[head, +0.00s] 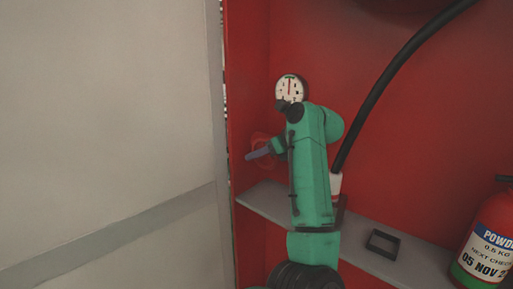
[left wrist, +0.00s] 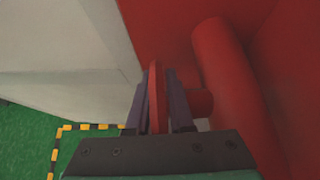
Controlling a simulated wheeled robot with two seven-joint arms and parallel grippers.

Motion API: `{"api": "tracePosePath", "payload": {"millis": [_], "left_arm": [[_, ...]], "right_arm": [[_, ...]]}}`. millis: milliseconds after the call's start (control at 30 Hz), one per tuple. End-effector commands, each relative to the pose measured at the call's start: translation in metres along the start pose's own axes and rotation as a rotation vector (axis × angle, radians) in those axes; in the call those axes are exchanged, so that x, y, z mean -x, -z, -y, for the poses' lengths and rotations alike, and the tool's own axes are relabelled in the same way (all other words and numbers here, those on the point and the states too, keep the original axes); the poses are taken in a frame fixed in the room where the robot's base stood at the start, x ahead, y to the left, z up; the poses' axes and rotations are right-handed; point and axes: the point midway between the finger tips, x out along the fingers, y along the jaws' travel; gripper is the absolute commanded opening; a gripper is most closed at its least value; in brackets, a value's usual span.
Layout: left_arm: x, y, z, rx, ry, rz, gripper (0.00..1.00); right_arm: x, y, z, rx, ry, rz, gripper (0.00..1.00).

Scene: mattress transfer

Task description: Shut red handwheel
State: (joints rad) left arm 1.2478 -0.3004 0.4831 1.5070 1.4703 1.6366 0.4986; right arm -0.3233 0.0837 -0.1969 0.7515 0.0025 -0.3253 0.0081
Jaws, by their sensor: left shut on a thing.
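The red handwheel (head: 261,136) is inside the red cabinet, left of my green arm and partly hidden behind my left gripper. My left gripper (head: 257,154) reaches it from the right in the head view. In the left wrist view, the handwheel (left wrist: 156,92) is edge-on, a thin red rim between the two purple-grey fingers of my left gripper (left wrist: 161,80). The fingers are shut on the rim. A short red stem runs from behind the fingers toward a thick red pipe (left wrist: 232,75). My right gripper is in neither view.
A pressure gauge (head: 289,88) shows above my arm. A black hose (head: 392,88) curves down at right. A grey shelf (head: 265,203) holds a black square frame (head: 382,244); a fire extinguisher (head: 490,240) stands at far right. A pale panel (head: 110,110) fills the left.

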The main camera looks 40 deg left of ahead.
Motion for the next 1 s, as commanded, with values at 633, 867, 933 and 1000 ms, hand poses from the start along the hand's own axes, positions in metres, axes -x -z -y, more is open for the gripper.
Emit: {"api": "tracePosePath", "payload": {"millis": [633, 867, 933, 1000], "left_arm": [[0.003, 0.011, 0.0, 0.001, 0.001, -0.578, 0.0], [0.003, 0.016, 0.0, 0.0, 0.001, -0.722, 0.0], [0.003, 0.018, 0.0, 0.0, 0.001, -0.753, 0.0], [0.003, 0.019, 0.0, 0.0, 0.002, -0.777, 0.0]], "right_arm": [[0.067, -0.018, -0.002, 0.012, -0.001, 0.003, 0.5], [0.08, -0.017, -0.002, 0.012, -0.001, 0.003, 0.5], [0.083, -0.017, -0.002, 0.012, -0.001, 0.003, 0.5], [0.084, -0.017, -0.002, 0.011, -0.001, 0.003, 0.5]]}}
